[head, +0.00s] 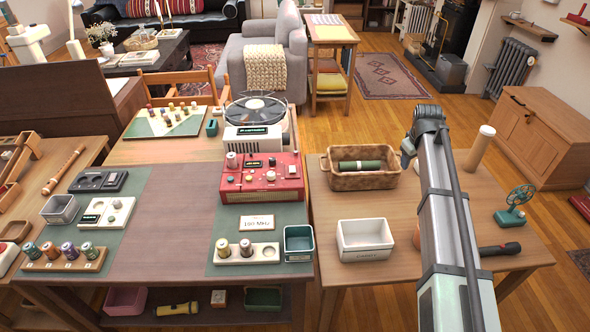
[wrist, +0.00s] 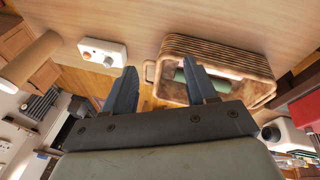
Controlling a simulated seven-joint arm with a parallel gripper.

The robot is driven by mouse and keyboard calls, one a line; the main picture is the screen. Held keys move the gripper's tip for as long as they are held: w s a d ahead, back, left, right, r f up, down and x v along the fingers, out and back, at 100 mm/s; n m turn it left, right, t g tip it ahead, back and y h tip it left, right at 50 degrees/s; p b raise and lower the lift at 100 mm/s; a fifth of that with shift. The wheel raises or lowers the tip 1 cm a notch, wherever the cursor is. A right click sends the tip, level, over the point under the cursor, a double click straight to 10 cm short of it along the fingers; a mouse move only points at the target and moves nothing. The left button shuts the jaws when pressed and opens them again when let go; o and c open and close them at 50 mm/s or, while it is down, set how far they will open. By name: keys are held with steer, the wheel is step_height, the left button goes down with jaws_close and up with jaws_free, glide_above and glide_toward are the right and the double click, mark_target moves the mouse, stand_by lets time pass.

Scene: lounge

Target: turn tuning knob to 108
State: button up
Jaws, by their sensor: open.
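A red radio (head: 262,182) stands on the table in the head view, with several knobs on its sloped top and a small dark display (head: 254,164). The display's text is too small to read, and I cannot tell which knob is for tuning. A small card (head: 257,223) in front of the radio bears a number and "MHz"; its digits are not clear. My gripper (wrist: 160,68) is open and empty in the wrist view, with its fingers apart near the wicker basket. The gripper is hidden in the head view.
A wicker basket (head: 360,178) with a green cylinder (head: 360,166) is on the right-hand table, beside a white bin (head: 365,239).

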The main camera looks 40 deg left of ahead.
steer(key=s+a+r+n+g, duration=0.1)
steer(key=s+a+r+n, duration=0.1)
steer(key=s+a, duration=0.65)
steer(key=s+a+r+n+g, duration=0.1)
steer(key=s+a+r+n, duration=0.3)
steer(key=a, duration=0.7)
steer(key=n+g+h, duration=0.1)
steer(key=g, duration=0.1)
glide_toward(271, 173)
steer(key=f, duration=0.8)
steer(key=shift+s+f, duration=0.2)
steer(key=shift+f, duration=0.1)
steer(key=shift+c, duration=0.3)
steer(key=c, duration=1)
